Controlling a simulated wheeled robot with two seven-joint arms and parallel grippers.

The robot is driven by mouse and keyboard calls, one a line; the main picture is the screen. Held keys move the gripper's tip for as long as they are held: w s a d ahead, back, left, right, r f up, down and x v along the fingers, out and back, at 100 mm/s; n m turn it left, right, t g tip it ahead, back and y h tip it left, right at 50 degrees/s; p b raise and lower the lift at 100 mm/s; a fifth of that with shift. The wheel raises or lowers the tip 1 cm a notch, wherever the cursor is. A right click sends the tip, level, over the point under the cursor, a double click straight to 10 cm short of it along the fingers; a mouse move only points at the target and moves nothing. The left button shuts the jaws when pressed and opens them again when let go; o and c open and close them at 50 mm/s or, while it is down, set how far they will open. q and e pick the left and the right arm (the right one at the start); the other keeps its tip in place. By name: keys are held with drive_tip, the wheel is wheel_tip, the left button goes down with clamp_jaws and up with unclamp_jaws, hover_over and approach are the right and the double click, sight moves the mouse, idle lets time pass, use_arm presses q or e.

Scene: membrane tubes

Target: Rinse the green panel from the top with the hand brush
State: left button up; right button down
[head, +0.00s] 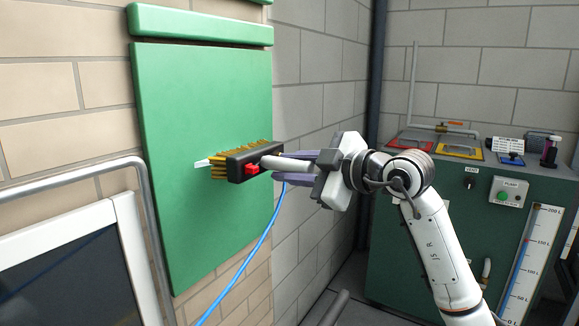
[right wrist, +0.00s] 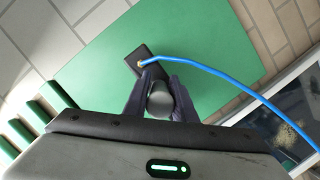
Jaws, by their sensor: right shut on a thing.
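The green panel (head: 185,110) stands upright on the brick wall in the left half of the head view. It also fills much of the right wrist view (right wrist: 215,60). The hand brush (head: 246,162) has a dark block, yellow bristles and a red part, and lies in front of the panel around mid-height. A small pale streak shows by its bristle end. My right gripper (head: 285,166) is shut on the brush's handle, which shows between the fingers in the right wrist view (right wrist: 160,100). Whether the bristles touch the panel is hard to tell. My left gripper is not in view.
A blue hose (head: 248,262) runs from the brush down to the lower left. A metal rail and a framed dark pane (head: 75,270) stand at lower left. A dark green tank cabinet (head: 400,230) with a pump switch (head: 508,192) and level gauge stands at right.

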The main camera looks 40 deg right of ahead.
use_arm(q)
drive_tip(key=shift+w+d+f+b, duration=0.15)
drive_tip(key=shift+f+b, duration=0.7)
drive_tip(key=shift+b, duration=0.85)
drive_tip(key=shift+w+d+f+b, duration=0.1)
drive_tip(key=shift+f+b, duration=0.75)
drive_tip(key=shift+b, duration=0.8)
use_arm(e)
wheel_tip(320, 180, down, 10)
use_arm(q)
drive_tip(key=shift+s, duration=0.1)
use_arm(e)
drive_tip(key=shift+s+r, duration=0.1)
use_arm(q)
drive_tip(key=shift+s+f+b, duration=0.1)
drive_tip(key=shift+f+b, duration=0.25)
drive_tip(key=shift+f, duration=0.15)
use_arm(e)
drive_tip(key=s+d, duration=0.3)
drive_tip(key=s, duration=0.6)
drive_tip(key=shift+d, duration=0.4)
